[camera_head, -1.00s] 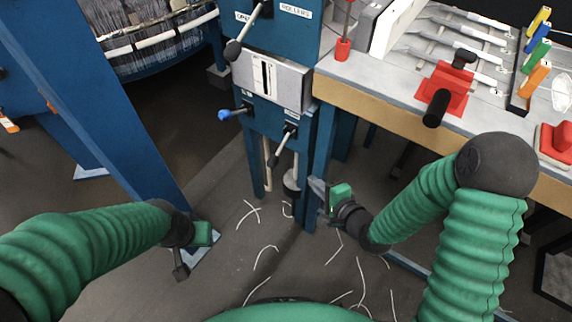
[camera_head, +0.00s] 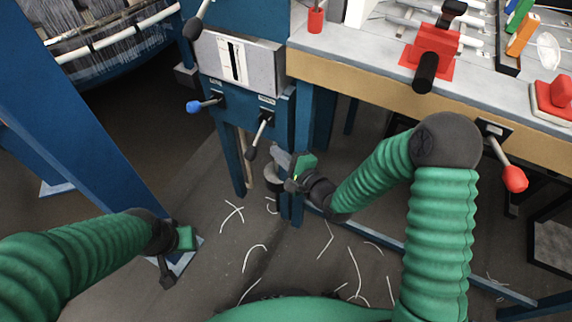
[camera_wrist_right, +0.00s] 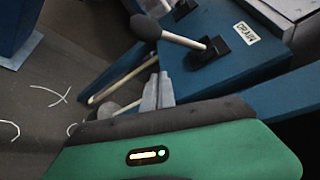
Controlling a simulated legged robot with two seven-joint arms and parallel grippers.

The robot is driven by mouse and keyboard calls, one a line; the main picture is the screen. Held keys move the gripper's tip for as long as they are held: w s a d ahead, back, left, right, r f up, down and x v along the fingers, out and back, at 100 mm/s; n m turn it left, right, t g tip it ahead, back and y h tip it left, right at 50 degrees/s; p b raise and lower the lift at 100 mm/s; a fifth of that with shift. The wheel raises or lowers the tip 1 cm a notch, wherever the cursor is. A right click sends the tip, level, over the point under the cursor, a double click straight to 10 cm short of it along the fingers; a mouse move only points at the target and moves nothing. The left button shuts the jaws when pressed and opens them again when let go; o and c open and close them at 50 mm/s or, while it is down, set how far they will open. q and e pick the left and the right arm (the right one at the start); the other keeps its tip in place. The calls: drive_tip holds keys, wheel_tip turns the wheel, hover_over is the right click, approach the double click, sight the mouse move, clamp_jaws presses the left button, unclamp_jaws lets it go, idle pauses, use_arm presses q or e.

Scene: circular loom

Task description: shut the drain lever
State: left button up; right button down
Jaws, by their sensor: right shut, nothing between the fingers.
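The drain lever (camera_head: 259,136) is a grey rod with a black knob, on the blue post below the pale slotted box. In the head view its knob hangs down and slightly left. In the right wrist view the lever (camera_wrist_right: 185,40) comes out of a black slotted mount beside a "DRAIN" label (camera_wrist_right: 243,33). My right gripper (camera_head: 278,160) is shut and empty, just right of and a little below the knob, apart from it. Its grey fingers (camera_wrist_right: 158,92) show below the lever in the wrist view. My left gripper (camera_head: 167,275) hangs low at the left; its jaws are unclear.
A blue-knobbed lever (camera_head: 203,104) sits left of the drain lever on the same post. The workbench (camera_head: 370,82) overhangs at the right, with a red-knobbed lever (camera_head: 506,168) on its front. White thread scraps (camera_head: 254,258) lie on the floor.

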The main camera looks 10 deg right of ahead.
sight(256, 141)
drive_tip(key=a+b, duration=0.1)
drive_tip(key=a, duration=0.1)
drive_tip(key=a+r+b, duration=0.1)
drive_tip(key=a, duration=0.1)
drive_tip(key=shift+r, duration=0.1)
idle(0.3)
